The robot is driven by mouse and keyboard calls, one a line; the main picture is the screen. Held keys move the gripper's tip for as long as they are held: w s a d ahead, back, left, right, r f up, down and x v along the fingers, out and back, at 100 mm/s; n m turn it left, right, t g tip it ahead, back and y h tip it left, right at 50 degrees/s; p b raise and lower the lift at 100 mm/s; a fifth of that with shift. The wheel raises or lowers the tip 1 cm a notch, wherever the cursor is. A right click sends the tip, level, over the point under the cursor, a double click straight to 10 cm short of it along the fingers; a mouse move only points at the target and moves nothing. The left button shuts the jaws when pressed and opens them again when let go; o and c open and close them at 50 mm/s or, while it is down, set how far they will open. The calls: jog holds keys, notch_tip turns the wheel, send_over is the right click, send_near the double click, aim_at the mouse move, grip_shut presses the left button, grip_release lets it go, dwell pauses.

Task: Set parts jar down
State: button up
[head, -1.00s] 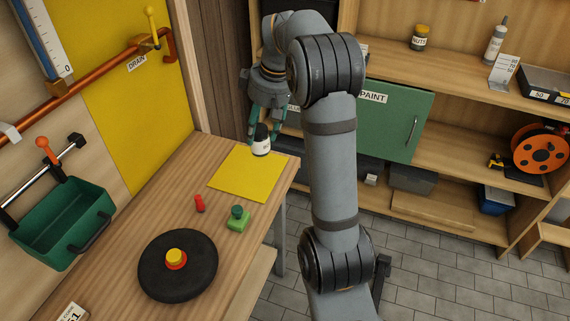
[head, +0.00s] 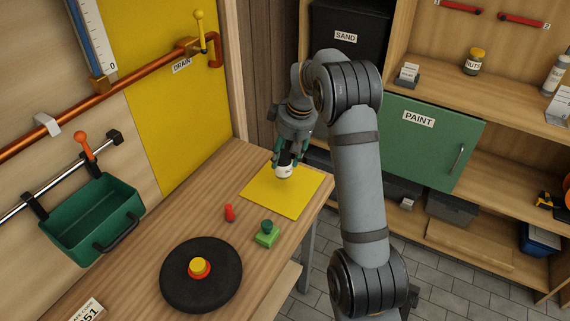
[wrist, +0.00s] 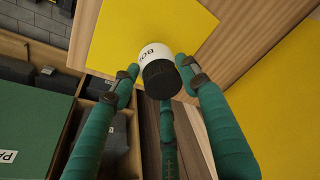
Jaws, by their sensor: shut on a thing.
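The parts jar (head: 284,171) has a white body and a black lid (wrist: 162,78). In the wrist view its white label (wrist: 154,51) shows a few dark letters. My gripper (head: 287,163) is shut on the jar, with a green finger on either side of it in the wrist view (wrist: 158,68). The jar is over the back part of the yellow mat (head: 290,203) on the bench. I cannot tell whether its base touches the mat. It looks slightly tilted in the head view.
On the wooden bench (head: 215,178), a red peg (head: 229,212), a green block with a knob (head: 267,236) and a black disc (head: 182,286) with a red and yellow knob stand nearer. A green bin (head: 90,222) hangs at left. The front of the mat is clear.

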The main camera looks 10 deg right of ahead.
aim_at(285, 165)
jog(key=shift+f, duration=2)
jog(key=shift+f, duration=0.15)
jog(key=o, duration=1.6)
jog(key=v, duration=1.2)
jog(key=shift+p, duration=0.3)
